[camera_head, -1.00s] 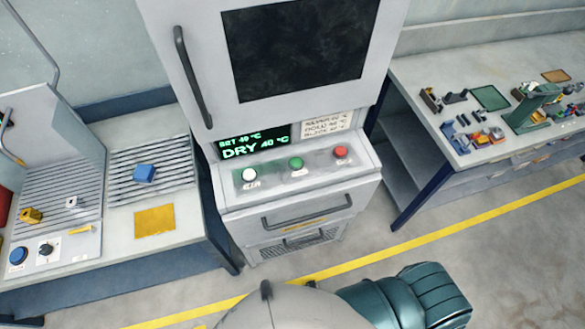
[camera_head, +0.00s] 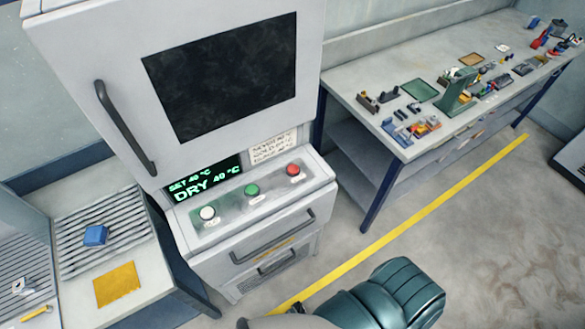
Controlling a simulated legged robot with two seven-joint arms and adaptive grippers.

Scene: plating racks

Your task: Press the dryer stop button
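The dryer (camera_head: 255,240) is a tall grey cabinet left of centre, with a dark window (camera_head: 222,75) in its shut door. Its display (camera_head: 204,180) reads "SET 40 °C" and "DRY 40 °C" in green. On the sloped panel below are three buttons: white (camera_head: 207,212) at left, green (camera_head: 252,190) in the middle and red (camera_head: 293,170) at right. Their small labels are too blurred to read. Nothing touches the buttons. Neither of my grippers shows; only teal and grey parts of my own body are at the bottom edge.
A workbench (camera_head: 345,75) with tools and trays stands at the right. At the left, a slatted bench holds a blue block (camera_head: 96,235) and a yellow cloth (camera_head: 117,284). A yellow floor line (camera_head: 400,226) runs before the dryer.

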